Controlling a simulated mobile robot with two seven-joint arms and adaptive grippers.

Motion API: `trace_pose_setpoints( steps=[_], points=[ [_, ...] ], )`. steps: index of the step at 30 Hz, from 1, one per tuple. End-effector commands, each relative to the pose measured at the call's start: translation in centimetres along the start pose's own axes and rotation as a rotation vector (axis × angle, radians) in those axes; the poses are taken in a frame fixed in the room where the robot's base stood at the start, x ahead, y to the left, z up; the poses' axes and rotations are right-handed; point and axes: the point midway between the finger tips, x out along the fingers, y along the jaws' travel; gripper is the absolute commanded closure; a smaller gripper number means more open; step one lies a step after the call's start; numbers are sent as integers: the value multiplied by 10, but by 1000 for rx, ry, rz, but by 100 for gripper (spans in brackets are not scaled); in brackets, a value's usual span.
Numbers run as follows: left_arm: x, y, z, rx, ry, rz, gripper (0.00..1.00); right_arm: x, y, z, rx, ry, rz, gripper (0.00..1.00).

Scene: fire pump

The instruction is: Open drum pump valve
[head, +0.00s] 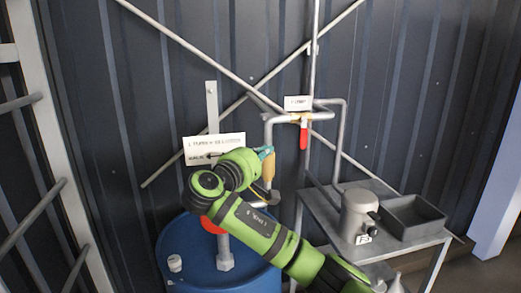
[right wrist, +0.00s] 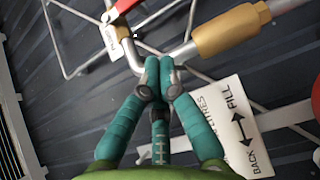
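The drum pump (head: 224,248) stands on a blue drum (head: 185,252), and my right arm hides much of it. A red valve lever (head: 304,136) hangs down from the grey pipe above, beside a small label. In the right wrist view the red lever (right wrist: 118,9) shows at the top edge, partly cut off. My right gripper (head: 266,153) is in front of the pipework, left of and below the lever and apart from it. In the right wrist view its teal fingertips (right wrist: 159,65) are together with nothing visible between them. My left gripper is out of view.
A sign with an arrow (head: 213,149) hangs behind my right arm. A brass-coloured sleeve (right wrist: 230,31) is on the pipe near my fingers. A metal table (head: 320,213) at the right holds a grey canister (head: 359,212) and a dark tray (head: 414,217). Railings stand at the left.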

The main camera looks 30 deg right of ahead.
Motion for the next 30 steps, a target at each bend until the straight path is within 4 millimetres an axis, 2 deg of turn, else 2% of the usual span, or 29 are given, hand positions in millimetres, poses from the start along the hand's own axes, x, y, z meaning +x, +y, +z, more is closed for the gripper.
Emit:
trace_pose_setpoints(
  steps=[1, 6, 12, 18, 30],
  points=[
    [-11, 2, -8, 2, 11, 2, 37, 13, 5, 1, -4, -6, 1, 100],
    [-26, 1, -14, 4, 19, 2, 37, 49, 5, 1, -4, -5, 0, 100],
    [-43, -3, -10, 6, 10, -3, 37, 72, 3, 20, -2, -3, 0, 100],
    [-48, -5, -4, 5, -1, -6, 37, 80, 1, 28, 0, 0, 0, 100],
    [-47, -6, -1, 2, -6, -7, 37, 80, -1, 29, -2, 0, 1, 100]
  ],
)
